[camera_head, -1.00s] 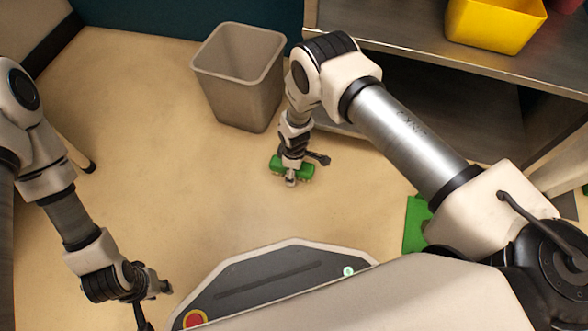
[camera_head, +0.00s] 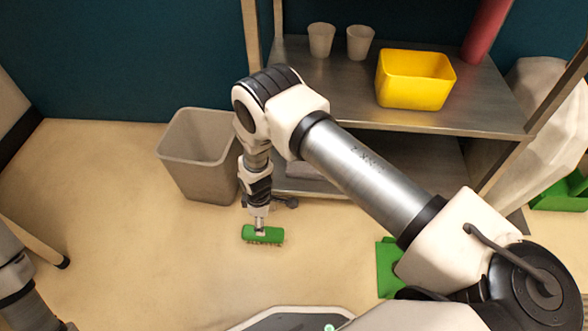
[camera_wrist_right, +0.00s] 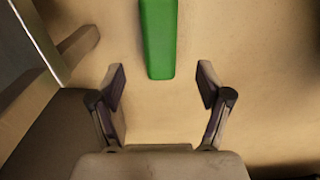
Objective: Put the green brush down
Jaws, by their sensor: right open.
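The green brush (camera_head: 262,235) lies on the tan floor in the head view, bristles at its lower edge. My right gripper (camera_head: 261,222) is just behind and above it. In the right wrist view the brush (camera_wrist_right: 159,38) is a green bar ahead of my right gripper (camera_wrist_right: 161,75). The near end of the brush stops around the fingertips; I cannot tell the height gap. My left gripper is outside the head view; only part of my left arm shows at the lower left.
A grey bin (camera_head: 197,165) stands left of my right arm. A metal shelf (camera_head: 330,95) behind holds a yellow container (camera_head: 416,80) and two pale cups (camera_head: 340,42). A green dustpan-like object (camera_head: 389,268) is partly hidden by my arm. Floor left of the brush is clear.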

